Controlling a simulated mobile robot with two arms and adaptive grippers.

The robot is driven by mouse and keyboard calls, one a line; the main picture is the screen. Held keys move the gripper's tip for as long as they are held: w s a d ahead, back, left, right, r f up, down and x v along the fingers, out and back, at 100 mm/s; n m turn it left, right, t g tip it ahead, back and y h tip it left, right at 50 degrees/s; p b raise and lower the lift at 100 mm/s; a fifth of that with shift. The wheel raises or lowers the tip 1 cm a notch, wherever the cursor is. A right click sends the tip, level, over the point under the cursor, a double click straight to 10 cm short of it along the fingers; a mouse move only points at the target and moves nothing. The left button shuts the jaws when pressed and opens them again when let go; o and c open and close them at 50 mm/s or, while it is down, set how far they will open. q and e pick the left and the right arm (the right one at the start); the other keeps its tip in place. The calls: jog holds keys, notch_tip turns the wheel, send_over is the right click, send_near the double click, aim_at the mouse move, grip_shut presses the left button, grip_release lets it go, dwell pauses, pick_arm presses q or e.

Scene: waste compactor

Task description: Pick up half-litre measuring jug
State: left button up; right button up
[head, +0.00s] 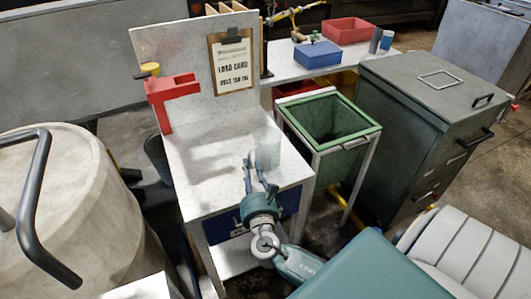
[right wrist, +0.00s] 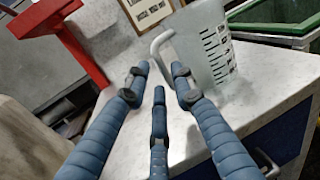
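The measuring jug (head: 267,152) is clear, with dark graduation marks. It stands upright on the pale worktop (head: 195,170), near its right edge. In the right wrist view the jug (right wrist: 208,45) is at upper right, its pale handle (right wrist: 163,42) pointing left. My right gripper (head: 258,172) is just in front of the jug in the head view. In the wrist view the right gripper (right wrist: 160,72) is open and empty, with the handle showing just beyond and between its fingertips. I cannot tell whether a finger touches it. My left gripper is not in view.
A red bracket (head: 172,95) stands at the worktop's left. A clipboard (head: 232,65) hangs on the back panel. A green bin (head: 330,120) stands right of the worktop, beside a grey cabinet (head: 425,100). The worktop left of the jug is clear.

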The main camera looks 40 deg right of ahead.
aim_at(263, 153)
jog(key=shift+w+d+r, duration=0.1)
jog(key=shift+w+r, duration=0.05)
jog(key=shift+w, duration=0.15)
jog(key=p+x, duration=0.1)
jog(key=x, duration=0.3)
jog(key=shift+w+d, duration=0.15)
jog(key=shift+w, duration=0.2)
jog(key=shift+s, duration=0.1)
grip_shut()
